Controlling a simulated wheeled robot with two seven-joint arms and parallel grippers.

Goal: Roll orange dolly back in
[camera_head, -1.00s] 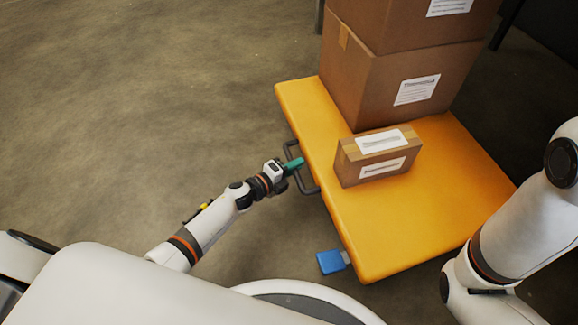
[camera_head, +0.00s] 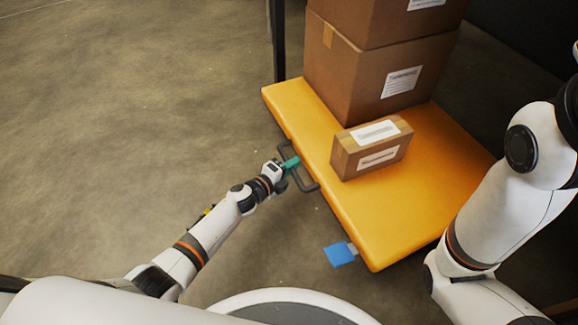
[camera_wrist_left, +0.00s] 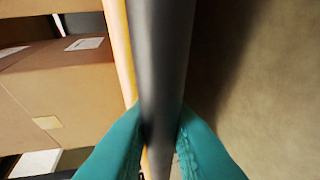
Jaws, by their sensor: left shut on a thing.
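The orange dolly (camera_head: 385,215) stands on the floor at right of centre in the head view. Its dark grey handle (camera_head: 307,186) sticks out from its left edge. My left gripper (camera_head: 289,164) is shut on this handle. In the left wrist view its teal fingers (camera_wrist_left: 160,135) press on both sides of the grey handle bar (camera_wrist_left: 160,60). A small cardboard box (camera_head: 370,148) and a stack of large boxes (camera_head: 360,80) rest on the dolly. My right arm shows at the right, but its gripper is out of view.
A blue pedal (camera_head: 340,254) juts from the dolly's near edge. A dark post (camera_head: 276,40) stands behind the dolly's far left corner. The concrete floor (camera_head: 130,130) on the left is clear.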

